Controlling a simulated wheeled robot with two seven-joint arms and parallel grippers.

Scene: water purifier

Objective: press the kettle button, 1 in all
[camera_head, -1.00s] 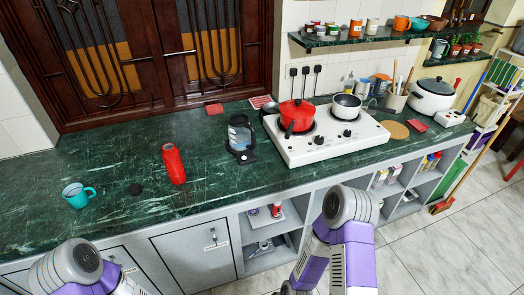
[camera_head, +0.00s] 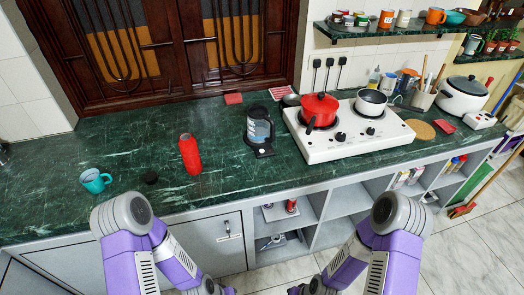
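The kettle (camera_head: 259,130), dark with a clear, bluish body, stands upright on a black base on the green counter, left of the white stove. A dark part of the base juts toward the front edge. I cannot make out its button at this size. Only my arm links show, at the bottom of the view in front of the counter. Both my grippers are out of view, and nothing of mine touches the kettle.
The white stove (camera_head: 350,142) holds a red pot (camera_head: 320,109) and a small pan (camera_head: 370,102). Counter between bottle and kettle is clear.

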